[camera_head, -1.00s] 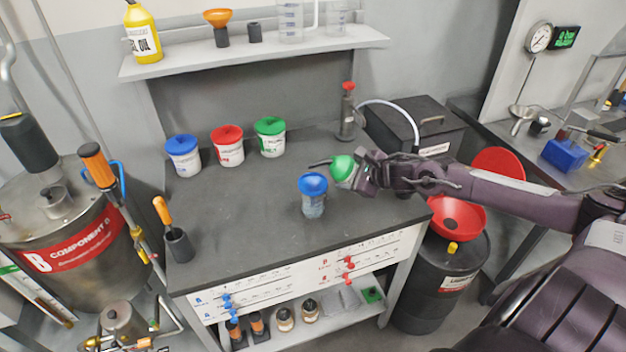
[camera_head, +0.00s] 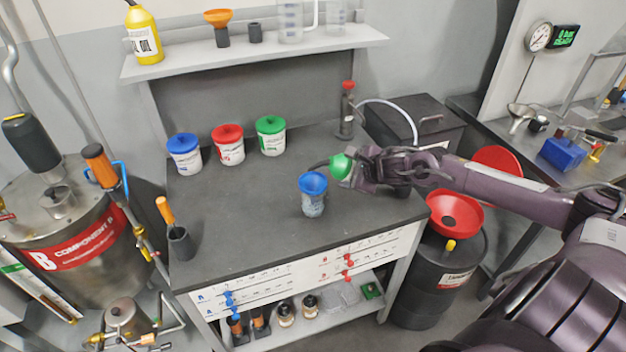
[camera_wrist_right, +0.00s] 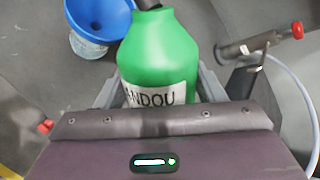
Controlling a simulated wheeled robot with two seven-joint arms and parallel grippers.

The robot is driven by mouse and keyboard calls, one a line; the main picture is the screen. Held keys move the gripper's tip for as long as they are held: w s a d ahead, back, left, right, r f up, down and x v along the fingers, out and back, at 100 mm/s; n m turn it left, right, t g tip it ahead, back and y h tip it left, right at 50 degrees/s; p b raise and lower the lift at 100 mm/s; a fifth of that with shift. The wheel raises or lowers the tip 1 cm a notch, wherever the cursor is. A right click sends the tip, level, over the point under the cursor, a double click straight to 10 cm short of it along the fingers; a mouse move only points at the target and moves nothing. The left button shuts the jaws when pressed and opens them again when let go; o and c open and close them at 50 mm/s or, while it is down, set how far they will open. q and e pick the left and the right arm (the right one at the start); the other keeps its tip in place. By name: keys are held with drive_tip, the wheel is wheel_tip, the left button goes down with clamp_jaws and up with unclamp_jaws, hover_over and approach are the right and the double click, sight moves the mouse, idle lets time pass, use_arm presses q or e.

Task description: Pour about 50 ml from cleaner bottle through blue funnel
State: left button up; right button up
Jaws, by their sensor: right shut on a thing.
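My right gripper (camera_head: 358,172) is shut on the green cleaner bottle (camera_head: 341,166). The bottle is tilted on its side, its dark spout pointing left, above the bench and just right of the blue funnel (camera_head: 313,183). The funnel sits in the mouth of a clear container (camera_head: 313,204) on the bench. In the right wrist view the green bottle (camera_wrist_right: 165,55) lies between the fingers with a partly visible label, and the blue funnel (camera_wrist_right: 98,18) is left of its neck. No stream of liquid can be made out. My left gripper is not in view.
Blue (camera_head: 184,153), red (camera_head: 228,146) and green (camera_head: 270,136) lidded tubs stand at the bench's back. The bench's front middle is clear.

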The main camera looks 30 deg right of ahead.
drive_tip(key=shift+r+p, duration=0.2)
drive_tip(key=shift+p, duration=0.1)
drive_tip(key=shift+w+n+g+h+b, duration=0.1)
drive_tip(key=shift+n+g+h+b, duration=0.2)
drive_tip(key=shift+h+b, duration=0.1)
